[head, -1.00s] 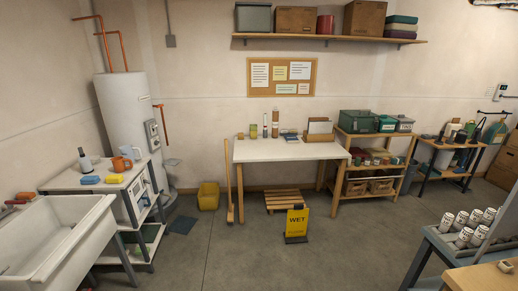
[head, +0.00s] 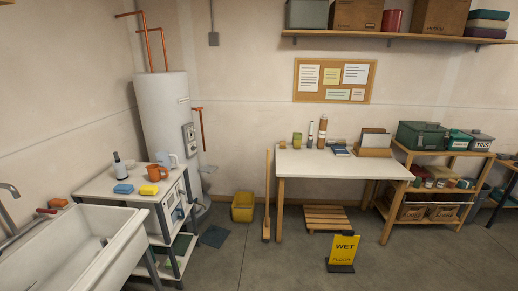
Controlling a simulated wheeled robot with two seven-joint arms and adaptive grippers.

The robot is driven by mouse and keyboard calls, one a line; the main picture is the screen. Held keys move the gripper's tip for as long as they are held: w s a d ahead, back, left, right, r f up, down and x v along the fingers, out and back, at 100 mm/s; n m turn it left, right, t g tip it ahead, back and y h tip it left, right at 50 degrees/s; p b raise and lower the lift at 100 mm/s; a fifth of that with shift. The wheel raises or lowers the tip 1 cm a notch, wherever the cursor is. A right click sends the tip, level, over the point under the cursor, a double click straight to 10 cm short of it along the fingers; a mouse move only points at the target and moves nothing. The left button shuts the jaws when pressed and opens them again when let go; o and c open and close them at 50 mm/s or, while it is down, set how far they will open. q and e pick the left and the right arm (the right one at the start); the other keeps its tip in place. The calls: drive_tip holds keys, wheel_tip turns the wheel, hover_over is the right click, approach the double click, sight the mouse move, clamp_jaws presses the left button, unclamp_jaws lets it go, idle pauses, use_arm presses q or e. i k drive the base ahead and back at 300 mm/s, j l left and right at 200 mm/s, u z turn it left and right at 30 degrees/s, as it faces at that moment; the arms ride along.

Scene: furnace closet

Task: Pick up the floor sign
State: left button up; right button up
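The floor sign (head: 343,252) is a yellow upright board with dark "WET FLOOR" lettering on a dark base. It stands on the grey floor in front of the white-topped table, right of the picture's middle and low in the head view. Nothing covers it. Neither of my grippers shows in the head view.
The white table (head: 335,164) stands behind the sign, with a wooden slatted pallet (head: 326,217) under it. A broom (head: 267,200) and a yellow bucket (head: 243,206) are to its left. A sink (head: 70,245) and cart fill the left. Open floor lies left of the sign.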

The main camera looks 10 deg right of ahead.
sight(344, 249)
drive_tip(key=i+j+z, duration=0.15)
drive_tip(key=i+z, duration=0.15)
drive_tip(key=i, duration=0.5)
drive_tip(key=i+z, duration=0.45)
drive_tip(key=i, duration=0.35)
drive_tip(key=i+z, duration=0.45)
drive_tip(key=i+j+z, duration=0.15)
drive_tip(key=i+z, duration=0.3)
drive_tip(key=i+j+z, duration=0.45)
drive_tip(key=i+l, duration=0.1)
drive_tip(key=i, duration=0.05)
